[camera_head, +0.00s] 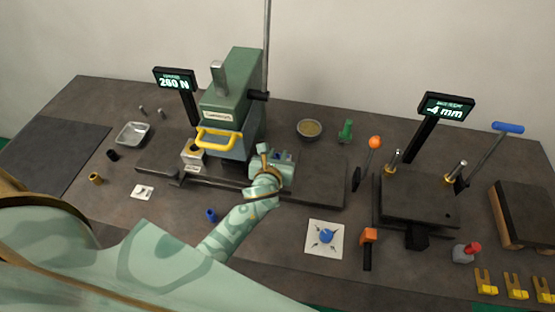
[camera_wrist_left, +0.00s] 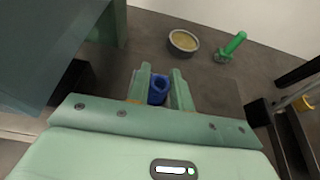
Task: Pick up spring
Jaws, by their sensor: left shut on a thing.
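My left gripper (camera_head: 272,160) is beside the green press, over the right part of its dark base plate. In the left wrist view its two green fingers (camera_wrist_left: 161,80) are closed on a small blue hollow piece, which I take to be the spring (camera_wrist_left: 157,90). A bit of blue also shows between the fingers in the head view, but most of the piece is hidden there. I cannot tell whether it touches the surface below. My right gripper is not in view.
The press (camera_head: 232,95) with its yellow handle stands close left of the gripper. Behind are a round bowl (camera_head: 309,130) and a green piece (camera_head: 345,131). Another blue piece (camera_head: 210,215) lies in front, near my arm. A white square (camera_head: 313,245) lies to the right.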

